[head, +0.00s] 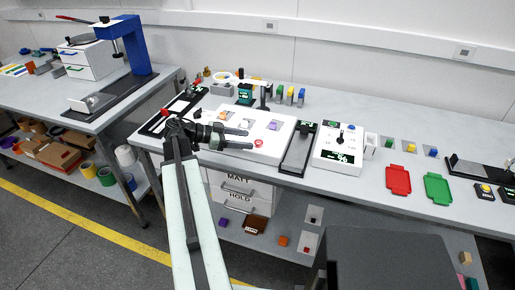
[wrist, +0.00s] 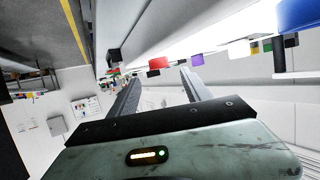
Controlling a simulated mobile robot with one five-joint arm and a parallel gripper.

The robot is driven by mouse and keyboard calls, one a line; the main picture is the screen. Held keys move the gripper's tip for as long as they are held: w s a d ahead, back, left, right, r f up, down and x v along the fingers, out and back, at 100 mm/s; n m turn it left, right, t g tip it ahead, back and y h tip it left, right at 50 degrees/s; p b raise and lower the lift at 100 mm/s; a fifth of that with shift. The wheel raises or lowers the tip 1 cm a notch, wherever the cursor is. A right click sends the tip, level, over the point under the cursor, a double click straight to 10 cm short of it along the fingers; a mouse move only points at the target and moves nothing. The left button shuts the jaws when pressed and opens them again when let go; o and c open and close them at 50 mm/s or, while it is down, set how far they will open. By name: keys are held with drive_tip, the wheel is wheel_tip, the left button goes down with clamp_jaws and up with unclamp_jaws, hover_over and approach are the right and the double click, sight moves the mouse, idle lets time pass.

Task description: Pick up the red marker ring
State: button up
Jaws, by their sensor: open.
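The red marker ring (head: 258,142) lies near the front edge of the white lit panel (head: 284,135) in the head view. My gripper (head: 249,139) is open, with its two fingers reaching over the left part of the panel, just left of the ring. In the wrist view a red piece (wrist: 158,63), seen edge-on and probably the ring, shows beyond the gap between my fingertips (wrist: 161,73). Nothing is between the fingers. I cannot tell the exact height of the fingers over the panel.
A purple piece (head: 273,125) and an orange piece (head: 222,116) also lie on the panel. A dark slide gauge (head: 299,147) and a white box with a display (head: 339,147) stand to the right. Red (head: 398,180) and green (head: 438,188) trays lie farther right.

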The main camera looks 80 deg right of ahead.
sight(258, 142)
drive_tip(key=b+x, duration=0.1)
drive_tip(key=x, duration=0.3)
drive_tip(key=shift+s+d+f+b, duration=0.1)
drive_tip(key=shift+f+b, duration=0.25)
drive_tip(key=shift+f, duration=0.05)
clamp_jaws()
drive_tip(key=shift+r+p, duration=0.5)
wheel_tip(258, 142, up, 3)
drive_tip(key=p, duration=0.3)
drive_tip(key=shift+r, duration=0.1)
drive_tip(key=f+p+v, duration=0.1)
drive_tip(key=p+v, duration=0.3)
drive_tip(key=v, duration=1.2)
drive_tip(key=shift+w+a+p, duration=0.35)
drive_tip(key=shift+a, duration=0.05)
